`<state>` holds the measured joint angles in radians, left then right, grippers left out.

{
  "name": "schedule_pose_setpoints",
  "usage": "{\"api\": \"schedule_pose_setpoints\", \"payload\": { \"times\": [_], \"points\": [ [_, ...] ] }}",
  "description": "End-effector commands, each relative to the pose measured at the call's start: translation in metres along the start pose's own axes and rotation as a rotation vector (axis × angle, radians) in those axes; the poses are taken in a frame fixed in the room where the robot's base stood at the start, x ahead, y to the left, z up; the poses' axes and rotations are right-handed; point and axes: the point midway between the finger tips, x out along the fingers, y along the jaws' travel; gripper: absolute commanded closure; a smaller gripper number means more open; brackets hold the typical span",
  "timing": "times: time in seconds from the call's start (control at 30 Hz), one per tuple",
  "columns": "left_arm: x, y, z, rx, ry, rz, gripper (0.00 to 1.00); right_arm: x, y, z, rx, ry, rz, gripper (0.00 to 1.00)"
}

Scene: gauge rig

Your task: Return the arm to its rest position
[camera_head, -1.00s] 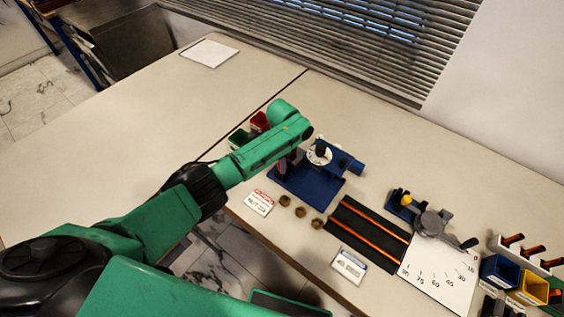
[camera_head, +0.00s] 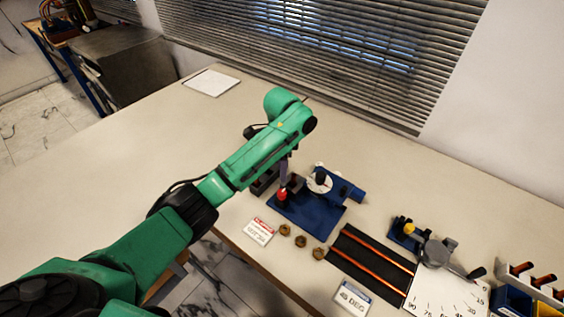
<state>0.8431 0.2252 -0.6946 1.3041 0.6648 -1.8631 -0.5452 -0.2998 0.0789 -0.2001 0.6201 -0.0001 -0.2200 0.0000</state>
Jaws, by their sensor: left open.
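My left arm, green with black joints, reaches in from the left across the near edge of the table. Its wrist is bent over and its left gripper (camera_head: 285,178) points down, partly hidden by the forearm. The gripper is open, above the left end of the blue fixture (camera_head: 310,208). A small red part (camera_head: 283,194) shows just below it; I cannot tell whether they touch. My right gripper is not in view.
Right of the arm are several brass nuts (camera_head: 301,241), a red-white card (camera_head: 259,231), a black mat with orange rods (camera_head: 372,257), and an angle plate (camera_head: 447,293) with a grey clamp (camera_head: 434,252). The table's far left is clear except a white sheet (camera_head: 211,82).

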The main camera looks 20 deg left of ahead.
Motion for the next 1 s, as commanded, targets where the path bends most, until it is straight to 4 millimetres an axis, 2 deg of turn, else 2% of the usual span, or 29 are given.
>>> {"api": "schedule_pose_setpoints", "payload": {
  "times": [0.1, 0.2, 0.67, 0.77, 0.83, 0.93, 1.0],
  "points": [
    [-0.02, 0.0, -0.001, 0.0, 0.001, -0.001, 0.48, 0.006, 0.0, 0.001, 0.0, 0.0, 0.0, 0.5],
    [-0.029, 0.0, 0.0, 0.0, 0.001, 0.0, 0.48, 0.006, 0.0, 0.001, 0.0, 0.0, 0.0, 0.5],
    [-0.031, 0.0, 0.0, 0.0, 0.0, 0.001, 0.48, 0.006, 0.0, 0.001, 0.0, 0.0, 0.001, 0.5],
    [-0.02, 0.008, -0.002, -0.009, 0.013, 0.006, 0.48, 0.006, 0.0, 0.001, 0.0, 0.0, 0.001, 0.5],
    [0.0, 0.023, -0.004, -0.037, 0.046, 0.012, 0.48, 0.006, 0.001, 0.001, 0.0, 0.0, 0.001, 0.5],
    [0.036, 0.057, -0.001, -0.132, 0.124, 0.019, 0.48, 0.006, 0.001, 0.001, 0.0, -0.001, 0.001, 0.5],
    [0.057, 0.082, 0.009, -0.242, 0.185, 0.017, 0.48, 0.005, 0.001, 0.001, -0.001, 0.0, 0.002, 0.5]
  ]
}}
